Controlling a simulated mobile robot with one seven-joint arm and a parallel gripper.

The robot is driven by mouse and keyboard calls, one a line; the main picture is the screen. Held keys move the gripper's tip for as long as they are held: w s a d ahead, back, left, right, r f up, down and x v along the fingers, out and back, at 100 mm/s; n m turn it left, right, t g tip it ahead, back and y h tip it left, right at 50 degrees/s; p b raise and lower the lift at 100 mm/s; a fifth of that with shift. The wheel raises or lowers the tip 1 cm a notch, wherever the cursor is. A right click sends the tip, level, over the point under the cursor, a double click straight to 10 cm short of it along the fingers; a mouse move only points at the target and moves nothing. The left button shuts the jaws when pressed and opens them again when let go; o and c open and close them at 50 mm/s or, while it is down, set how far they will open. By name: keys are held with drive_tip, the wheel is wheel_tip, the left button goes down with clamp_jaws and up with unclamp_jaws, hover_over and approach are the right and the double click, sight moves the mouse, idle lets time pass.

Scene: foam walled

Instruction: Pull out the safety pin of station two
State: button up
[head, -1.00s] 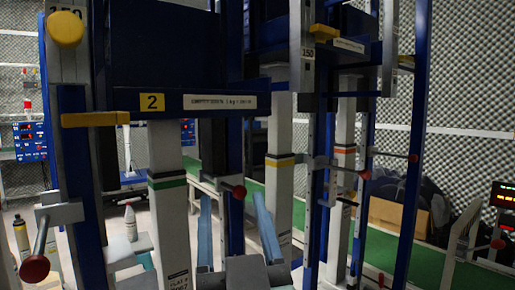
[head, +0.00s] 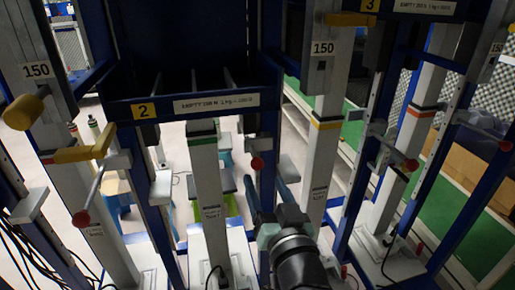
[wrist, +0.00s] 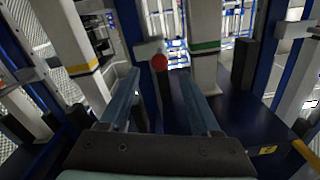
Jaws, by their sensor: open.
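Station two is a blue frame with a yellow "2" plate (head: 144,111) and a white post with a green band (head: 202,135). A pin with a red ball knob (head: 257,163) sticks out of the frame's right side. In the wrist view the red knob (wrist: 159,62) shows between my fingertips, left of the green-banded post (wrist: 205,48). My gripper (head: 264,180) is open and empty, just below the knob in the head view. I cannot tell whether the fingers reach around the knob.
A second red knob (head: 81,218) on a rod sits at the left, below a yellow lever (head: 85,153). A yellow-banded post (head: 325,125) stands close on the right. Station three's frame, with another red knob (head: 410,165), is farther right. Cables (head: 45,250) hang at the lower left.

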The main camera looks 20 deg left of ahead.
sight(254, 153)
drive_tip(key=x, duration=1)
drive_tip(key=shift+w+a+p, duration=0.15)
drive_tip(key=shift+w+p, duration=0.05)
drive_tip(key=shift+p, duration=0.1)
clamp_jaws()
idle(1.0)
